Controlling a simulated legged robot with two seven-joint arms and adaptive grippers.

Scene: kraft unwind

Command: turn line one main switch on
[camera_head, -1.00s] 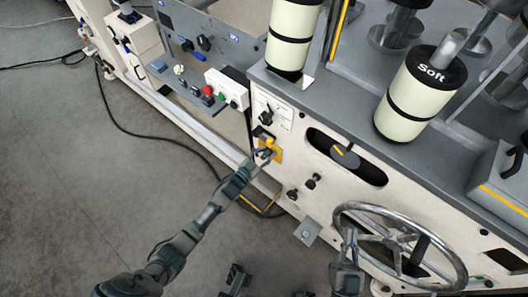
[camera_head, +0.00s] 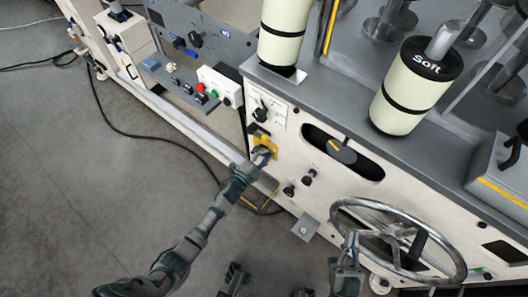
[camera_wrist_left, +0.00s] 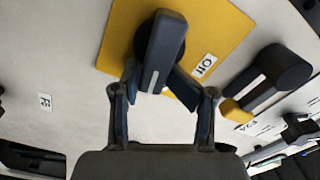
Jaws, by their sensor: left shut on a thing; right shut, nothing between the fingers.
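The main switch is a dark rotary handle (camera_wrist_left: 168,42) on a yellow plate (camera_wrist_left: 219,27) on the cream machine panel. The yellow plate also shows in the head view (camera_head: 268,142), partly covered by my gripper. My left gripper (camera_wrist_left: 157,84) is shut on the handle's near end, one finger on each side; in the head view the left gripper (camera_head: 262,156) is at the plate. My right gripper (camera_head: 351,241) is shut and empty, in front of the handwheel's left side.
Another dark knob (camera_head: 260,114) sits above the yellow plate. A slot with a dark dial (camera_head: 342,151) is to its right, two small knobs below. A metal handwheel (camera_head: 440,246) stands at lower right. A button box (camera_head: 219,85) sits at upper left.

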